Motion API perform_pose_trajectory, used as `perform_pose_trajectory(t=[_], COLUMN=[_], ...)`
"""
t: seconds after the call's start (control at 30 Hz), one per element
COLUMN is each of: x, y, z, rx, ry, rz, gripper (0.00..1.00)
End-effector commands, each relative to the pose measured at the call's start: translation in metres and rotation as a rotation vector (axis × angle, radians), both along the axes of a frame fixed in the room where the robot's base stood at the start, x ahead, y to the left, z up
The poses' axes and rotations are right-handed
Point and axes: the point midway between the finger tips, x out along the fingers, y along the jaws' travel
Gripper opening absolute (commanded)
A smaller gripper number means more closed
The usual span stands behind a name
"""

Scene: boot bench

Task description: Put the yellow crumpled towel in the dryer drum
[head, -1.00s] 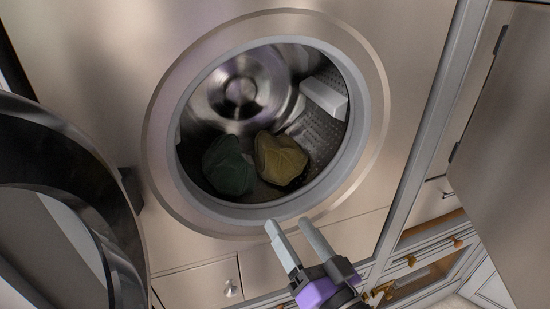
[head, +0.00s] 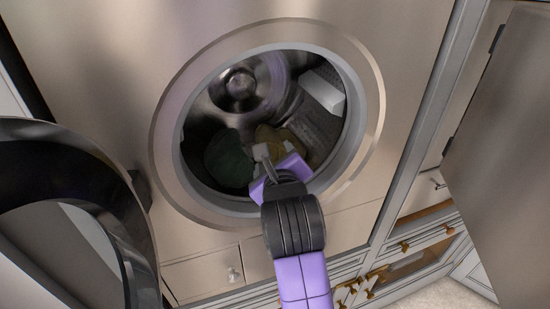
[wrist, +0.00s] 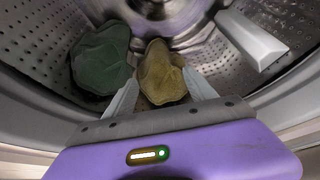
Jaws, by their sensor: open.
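The yellow crumpled towel (head: 266,133) lies at the bottom of the dryer drum (head: 215,106), partly hidden by my gripper in the head view. It shows more fully in the wrist view (wrist: 161,74). My gripper (head: 274,150) reaches through the round opening into the drum. Its jaws are open, with one finger on each side of the towel's near part in the wrist view (wrist: 161,90). I cannot tell whether the fingers touch the towel.
A dark green cloth (head: 229,159) lies in the drum just left of the towel. A pale paddle (head: 324,92) juts from the drum wall at the right. The round door (head: 75,170) stands open at the left. Cabinet drawers (head: 425,235) are at the lower right.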

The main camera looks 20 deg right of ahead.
Motion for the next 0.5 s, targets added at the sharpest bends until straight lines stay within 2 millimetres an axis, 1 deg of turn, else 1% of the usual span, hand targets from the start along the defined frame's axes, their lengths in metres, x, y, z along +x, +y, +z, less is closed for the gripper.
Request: perform_pose_trajectory(t=[0.17, 0.5], x=[0.011, 0.056], y=[-0.003, -0.015], z=[-0.003, -0.018], rx=[0.014, 0.013], ry=[0.004, 0.002], rz=[-0.007, -0.007], gripper=[0.65, 0.65])
